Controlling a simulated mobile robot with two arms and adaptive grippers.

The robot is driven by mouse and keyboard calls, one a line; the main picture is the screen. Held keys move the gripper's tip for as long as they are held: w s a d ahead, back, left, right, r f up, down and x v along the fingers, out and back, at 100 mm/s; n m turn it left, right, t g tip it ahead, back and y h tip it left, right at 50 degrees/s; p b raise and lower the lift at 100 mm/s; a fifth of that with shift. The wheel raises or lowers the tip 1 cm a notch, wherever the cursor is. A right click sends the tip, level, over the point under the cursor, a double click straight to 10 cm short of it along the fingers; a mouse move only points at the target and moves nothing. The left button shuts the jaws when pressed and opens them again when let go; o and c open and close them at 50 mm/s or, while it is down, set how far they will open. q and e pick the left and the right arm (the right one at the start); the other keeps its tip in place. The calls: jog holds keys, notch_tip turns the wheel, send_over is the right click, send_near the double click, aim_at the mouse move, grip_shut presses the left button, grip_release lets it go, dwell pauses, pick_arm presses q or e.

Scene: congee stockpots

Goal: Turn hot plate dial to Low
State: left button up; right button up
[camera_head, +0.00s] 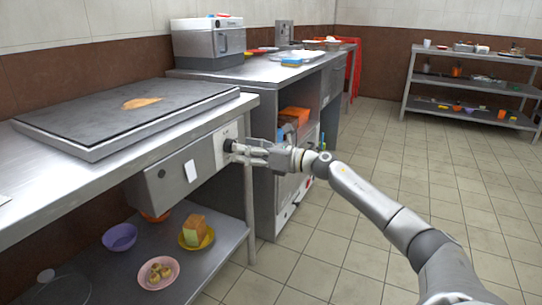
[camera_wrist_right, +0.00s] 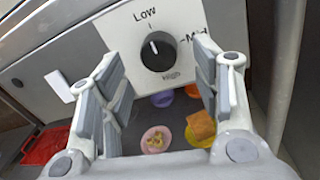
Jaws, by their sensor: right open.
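The hot plate (camera_head: 95,118) is a dark flat slab on the metal counter, with an orange-brown patch on top. Its grey control box (camera_head: 170,180) hangs under the counter. The black round dial (camera_wrist_right: 158,52) is on the white panel, with Low printed above, Mid to the right and High below. Its white pointer line points up, slightly left, close to the Low mark. My right gripper (camera_head: 242,152) is open in front of the dial, fingers on either side of it in the wrist view. Contact cannot be told. My left gripper is out of view.
The lower shelf holds a purple bowl (camera_head: 120,237), a pink plate (camera_head: 158,272) and a yellow plate (camera_head: 197,239) with food. A second counter (camera_head: 262,72) stands close beyond the dial. The tiled floor (camera_head: 400,170) to the right is clear.

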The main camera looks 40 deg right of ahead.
jog(key=v, duration=0.8)
jog(key=shift+s+d, duration=0.15)
jog(key=shift+s, duration=0.2)
dwell(0.4)
